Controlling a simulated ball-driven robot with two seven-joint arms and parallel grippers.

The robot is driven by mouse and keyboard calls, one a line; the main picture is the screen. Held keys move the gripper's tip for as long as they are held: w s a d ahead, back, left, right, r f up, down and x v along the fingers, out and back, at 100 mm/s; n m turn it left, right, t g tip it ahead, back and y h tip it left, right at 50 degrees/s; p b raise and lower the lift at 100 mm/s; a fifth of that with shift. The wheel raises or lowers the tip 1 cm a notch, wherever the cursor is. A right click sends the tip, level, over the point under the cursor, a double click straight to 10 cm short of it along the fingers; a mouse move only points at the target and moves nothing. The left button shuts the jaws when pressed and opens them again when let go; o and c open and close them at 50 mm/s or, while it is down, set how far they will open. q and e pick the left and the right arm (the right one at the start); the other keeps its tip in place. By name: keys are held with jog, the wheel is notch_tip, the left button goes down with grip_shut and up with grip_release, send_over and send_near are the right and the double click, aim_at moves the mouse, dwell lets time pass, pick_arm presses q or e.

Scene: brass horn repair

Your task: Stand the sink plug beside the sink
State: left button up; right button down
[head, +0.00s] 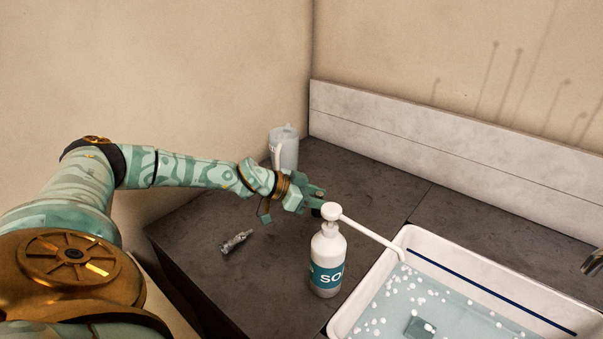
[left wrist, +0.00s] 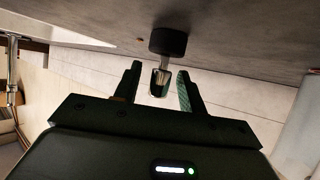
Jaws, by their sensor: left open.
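The sink plug (left wrist: 168,42) has a black round base and a shiny metal stem. In the left wrist view, its base is against the dark counter and its stem points away from the surface. In the head view, a small dark part (head: 316,212) by my gripper seems to be it, mostly hidden. My left gripper (head: 313,202) is open. In the left wrist view, the stem shows between its two fingers (left wrist: 157,85), with a gap on each side. The white sink (head: 400,243) is at the lower right of the head view. My right gripper is not in view.
A white soap pump bottle (head: 327,262) stands between my gripper and the sink, its long spout reaching over the rim. A small metal part (head: 237,241) lies on the counter (head: 280,275). A pale jug (head: 287,148) stands at the back corner. Foamy water fills the sink.

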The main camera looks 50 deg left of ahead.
pick_arm(q)
jog(key=v, duration=0.9)
jog(key=shift+b, duration=0.35)
jog(key=shift+s+a+r, duration=0.2)
jog(key=shift+s+r, duration=0.1)
jog(key=shift+s, duration=0.2)
